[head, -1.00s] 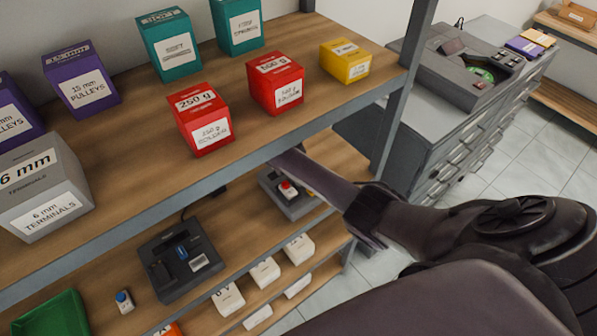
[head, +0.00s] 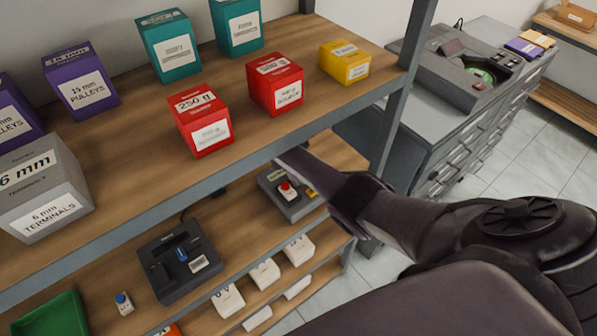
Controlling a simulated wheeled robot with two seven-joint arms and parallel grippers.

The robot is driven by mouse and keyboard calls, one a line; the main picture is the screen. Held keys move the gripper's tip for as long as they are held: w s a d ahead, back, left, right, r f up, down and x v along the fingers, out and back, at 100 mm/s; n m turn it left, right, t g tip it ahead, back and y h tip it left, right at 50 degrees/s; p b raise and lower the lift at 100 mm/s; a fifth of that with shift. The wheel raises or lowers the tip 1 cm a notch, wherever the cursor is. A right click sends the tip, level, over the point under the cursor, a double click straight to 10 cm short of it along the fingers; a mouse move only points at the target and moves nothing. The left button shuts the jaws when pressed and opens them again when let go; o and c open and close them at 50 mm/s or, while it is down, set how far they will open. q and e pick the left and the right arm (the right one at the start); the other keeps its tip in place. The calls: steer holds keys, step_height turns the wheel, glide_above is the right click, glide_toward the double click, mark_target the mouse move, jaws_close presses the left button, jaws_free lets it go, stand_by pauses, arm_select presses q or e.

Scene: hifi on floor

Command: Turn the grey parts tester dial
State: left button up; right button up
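A small grey device (head: 293,203) with a white block and red button and a yellow part stands on the middle shelf. A dark grey device (head: 178,262) with a blue part and a white label stands further left on that shelf. I cannot make out a dial on either, nor tell which is the parts tester. My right gripper (head: 318,172) reaches in from the right beneath the upper shelf, just above and beside the small grey device. No contact is clear, and its fingertips are too hidden to show its opening. My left gripper is out of view.
The upper shelf (head: 130,160) overhangs the devices and carries several boxes. A grey shelf post (head: 398,110) stands close to my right arm. White boxes (head: 265,272) line the lower shelf. A green bin (head: 52,315) sits at lower left. A grey machine (head: 460,75) tops a cabinet behind.

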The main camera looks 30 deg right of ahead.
steer(key=o, duration=0.7)
